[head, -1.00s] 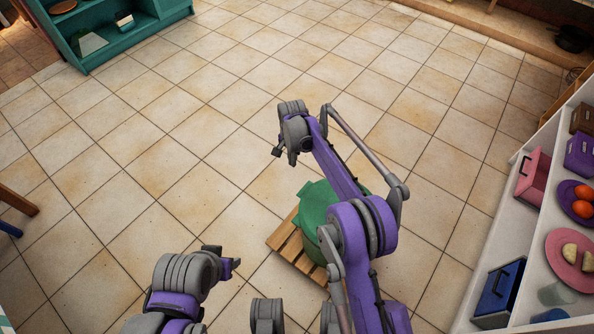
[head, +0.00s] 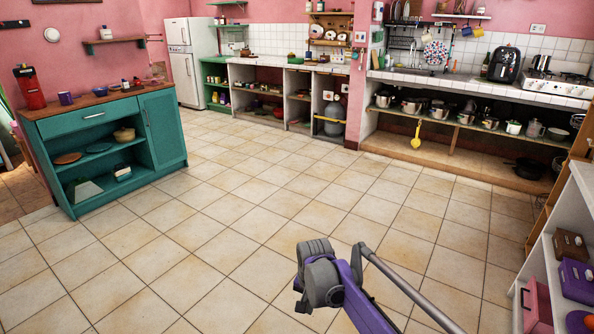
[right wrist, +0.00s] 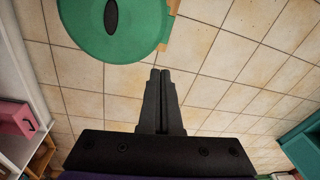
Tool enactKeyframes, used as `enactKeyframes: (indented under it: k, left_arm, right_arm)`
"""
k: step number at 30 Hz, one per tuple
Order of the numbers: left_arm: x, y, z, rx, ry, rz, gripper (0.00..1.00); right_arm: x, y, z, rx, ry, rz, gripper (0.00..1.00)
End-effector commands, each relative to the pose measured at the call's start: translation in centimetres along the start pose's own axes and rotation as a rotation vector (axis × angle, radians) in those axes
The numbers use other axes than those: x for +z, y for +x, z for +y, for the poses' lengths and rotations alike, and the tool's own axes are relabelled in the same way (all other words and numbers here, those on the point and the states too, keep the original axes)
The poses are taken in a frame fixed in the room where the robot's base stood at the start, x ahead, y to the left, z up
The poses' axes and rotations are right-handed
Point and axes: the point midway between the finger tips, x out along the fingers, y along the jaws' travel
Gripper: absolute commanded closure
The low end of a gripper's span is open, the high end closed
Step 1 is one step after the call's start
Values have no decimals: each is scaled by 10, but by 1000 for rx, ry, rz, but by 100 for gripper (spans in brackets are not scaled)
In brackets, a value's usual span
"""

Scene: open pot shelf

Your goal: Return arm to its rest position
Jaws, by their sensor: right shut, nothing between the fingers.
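My right arm reaches into the lower right of the head view, with its purple link and grey wrist over the tiled floor. The right gripper (head: 301,299) is small and partly hidden by the wrist there. In the right wrist view its two dark fingers (right wrist: 160,72) are pressed together with nothing between them. Beyond the fingertips, apart from them, is a round green lid or container (right wrist: 85,40) with a dark oval on top. My left gripper is out of view.
A teal cabinet (head: 160,125) stands at the left. A white shelf (head: 548,262) with a pink bin (head: 537,305) and purple crate (head: 578,281) is close at the right. An open pot shelf (head: 470,126) runs along the far wall. The tiled floor between is clear.

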Motion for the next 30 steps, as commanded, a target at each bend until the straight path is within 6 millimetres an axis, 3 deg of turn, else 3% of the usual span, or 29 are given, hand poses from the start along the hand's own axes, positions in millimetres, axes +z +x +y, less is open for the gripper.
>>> enactKeyframes:
  k: [1, 6, 13, 21, 30]
  left_arm:
    - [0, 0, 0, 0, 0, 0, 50]
    - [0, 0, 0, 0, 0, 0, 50]
    - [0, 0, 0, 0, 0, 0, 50]
    - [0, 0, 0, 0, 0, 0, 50]
    - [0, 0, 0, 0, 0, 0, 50]
  right_arm:
    - [8, -16, 19, -6, -20, 12, 100]
    - [38, -53, 73, -26, -101, 59, 100]
    - [98, -82, 147, -41, -211, 127, 100]
    - [179, -78, 220, -39, -331, 205, 100]
    - [242, -53, 268, -25, -422, 267, 100]
